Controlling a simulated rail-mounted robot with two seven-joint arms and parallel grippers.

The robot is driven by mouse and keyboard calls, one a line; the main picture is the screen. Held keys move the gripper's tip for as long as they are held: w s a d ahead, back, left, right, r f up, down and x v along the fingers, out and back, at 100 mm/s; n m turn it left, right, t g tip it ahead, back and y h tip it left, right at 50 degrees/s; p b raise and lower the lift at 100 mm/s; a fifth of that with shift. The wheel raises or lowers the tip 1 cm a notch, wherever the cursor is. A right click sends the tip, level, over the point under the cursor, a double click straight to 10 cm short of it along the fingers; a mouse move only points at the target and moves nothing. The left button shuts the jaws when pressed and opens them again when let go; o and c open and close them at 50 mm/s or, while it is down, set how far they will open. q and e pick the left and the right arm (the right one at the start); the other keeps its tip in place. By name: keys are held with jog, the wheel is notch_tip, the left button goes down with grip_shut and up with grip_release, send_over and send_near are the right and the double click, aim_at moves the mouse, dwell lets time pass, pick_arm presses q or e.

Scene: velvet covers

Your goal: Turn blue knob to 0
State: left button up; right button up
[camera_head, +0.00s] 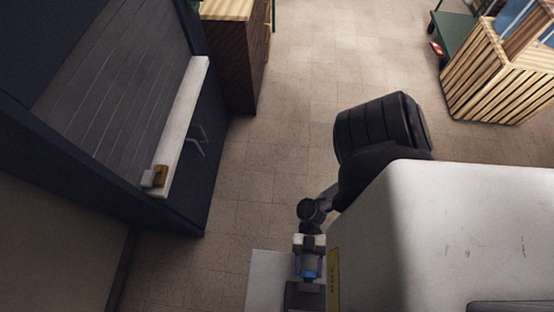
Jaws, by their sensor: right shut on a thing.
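A blue knob (311,274) shows at the bottom centre of the head view, small and partly covered by my right gripper. My right gripper (310,262) is at the knob and shut on it. The knob's pointer and any scale marks, including a 0, are too small or hidden to read. A pale flat panel (265,283) lies just left of the knob. My left gripper is not in view.
A dark blue cabinet (170,213) with a grey slatted front and a white ledge (183,125) stands at the left. A brick-sided counter (237,65) is behind it. A slatted wooden crate (500,85) is at the upper right. The tiled floor between is clear.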

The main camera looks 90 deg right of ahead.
jog(key=shift+c, duration=1.4)
jog(key=shift+r+n+p, duration=0.1)
jog(key=shift+n+p, duration=1)
jog(key=shift+n, duration=0.4)
jog(key=n+p, duration=0.1)
jog(key=n, duration=0.1)
jog(key=shift+w+n, duration=0.1)
jog(key=shift+n, duration=0.7)
jog(key=o, duration=0.9)
